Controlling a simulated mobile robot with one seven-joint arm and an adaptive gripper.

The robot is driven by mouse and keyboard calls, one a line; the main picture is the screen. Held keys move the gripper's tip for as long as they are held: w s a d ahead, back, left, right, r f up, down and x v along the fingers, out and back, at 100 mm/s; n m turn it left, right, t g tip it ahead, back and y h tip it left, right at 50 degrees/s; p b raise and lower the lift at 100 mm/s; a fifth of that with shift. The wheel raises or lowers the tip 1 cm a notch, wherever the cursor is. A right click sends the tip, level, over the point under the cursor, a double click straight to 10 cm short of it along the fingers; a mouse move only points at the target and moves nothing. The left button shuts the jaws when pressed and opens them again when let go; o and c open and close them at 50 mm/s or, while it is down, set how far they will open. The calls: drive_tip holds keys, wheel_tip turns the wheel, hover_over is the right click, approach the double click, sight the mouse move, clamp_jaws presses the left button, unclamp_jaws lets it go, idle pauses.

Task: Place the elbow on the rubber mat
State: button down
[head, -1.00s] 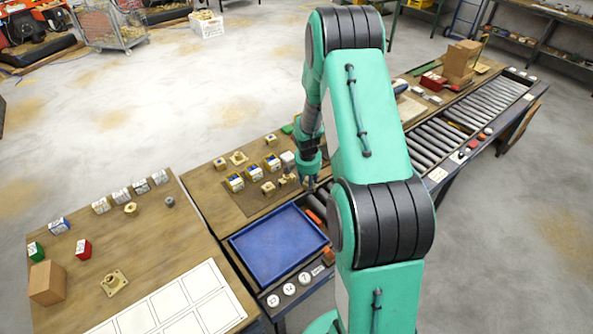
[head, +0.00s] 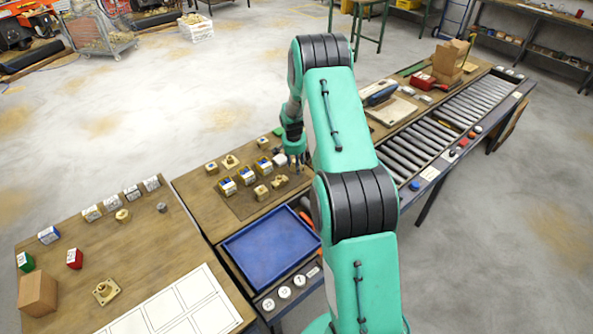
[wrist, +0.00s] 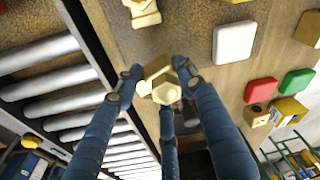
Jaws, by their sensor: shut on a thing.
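My gripper (head: 297,164) is shut on a brass fitting, the elbow (wrist: 163,90), which shows between the fingers in the wrist view. A hexagonal end of the elbow faces the camera; the rest is partly hidden by the fingers. The brown rubber mat (head: 240,208) lies on the middle table, with brass fittings and small boxes on it. The gripper is near the mat's far right end, and its clearance cannot be told. A brass fitting (wrist: 143,14) lies on the mat close to the fingers in the wrist view.
A white block (wrist: 233,42), a red block (wrist: 261,92) and a green block (wrist: 297,82) lie beside the gripper. The roller conveyor (wrist: 45,85) runs along the other side. An empty blue tray (head: 268,248) is in front of the mat. Boxes (head: 227,187) crowd the mat's far side.

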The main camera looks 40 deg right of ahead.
drive_tip(key=shift+w+d+r, duration=0.1)
drive_tip(key=shift+w+d, duration=0.05)
drive_tip(key=shift+w, duration=0.1)
drive_tip(key=shift+f, duration=1.75)
drive_tip(key=shift+f, duration=0.2)
drive_tip(key=c, duration=1.1)
unclamp_jaws()
drive_tip(key=shift+s, duration=0.1)
drive_tip(key=shift+r, duration=0.2)
drive_tip(key=r, duration=0.4)
drive_tip(key=a+r, duration=0.1)
drive_tip(key=r, duration=0.6)
drive_tip(key=shift+s+a+r, duration=0.35)
drive_tip(key=shift+s+r, duration=0.05)
